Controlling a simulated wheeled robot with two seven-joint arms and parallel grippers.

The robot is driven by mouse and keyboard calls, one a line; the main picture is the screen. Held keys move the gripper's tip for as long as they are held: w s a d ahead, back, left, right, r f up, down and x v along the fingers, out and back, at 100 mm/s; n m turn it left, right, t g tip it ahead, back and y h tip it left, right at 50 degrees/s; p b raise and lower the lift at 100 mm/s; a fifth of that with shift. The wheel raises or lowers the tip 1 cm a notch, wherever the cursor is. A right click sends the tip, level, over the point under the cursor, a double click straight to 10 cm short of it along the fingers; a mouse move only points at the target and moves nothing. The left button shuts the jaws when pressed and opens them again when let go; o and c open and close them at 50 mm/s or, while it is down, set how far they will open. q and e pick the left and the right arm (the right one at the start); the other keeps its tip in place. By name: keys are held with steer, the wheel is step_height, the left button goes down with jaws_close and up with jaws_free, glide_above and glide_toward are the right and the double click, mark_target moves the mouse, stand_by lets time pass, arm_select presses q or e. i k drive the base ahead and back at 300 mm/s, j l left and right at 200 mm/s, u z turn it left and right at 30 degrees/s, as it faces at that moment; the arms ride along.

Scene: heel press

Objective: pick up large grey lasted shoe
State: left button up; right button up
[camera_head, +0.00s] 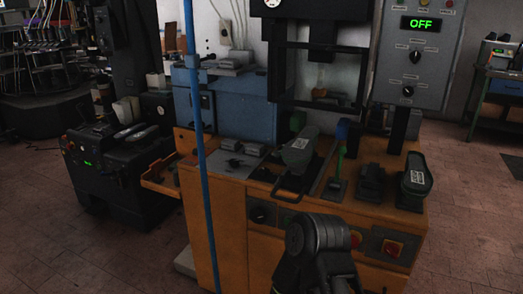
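A grey shoe-like form (299,149) with a pale label lies tilted on the orange bench, by a dark tray with a loop handle. A second dark grey shoe-like form (416,177), also with a pale label, stands at the bench's right end. I cannot tell for sure which one is the large grey lasted shoe. One of my arms rises from the bottom edge, right of centre, in front of the bench and apart from both forms. No gripper fingers show on it. My other arm is out of view.
The orange bench (226,192) carries a blue machine (236,99), a green and blue upright tool (340,150) and a dark block (371,184). A control box (416,55) reads OFF. A thin blue pole (203,160) stands in front. Floor is clear at right.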

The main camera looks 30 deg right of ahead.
mark_target(296, 153)
steer(key=l+z, duration=0.1)
steer(key=z, duration=1.1)
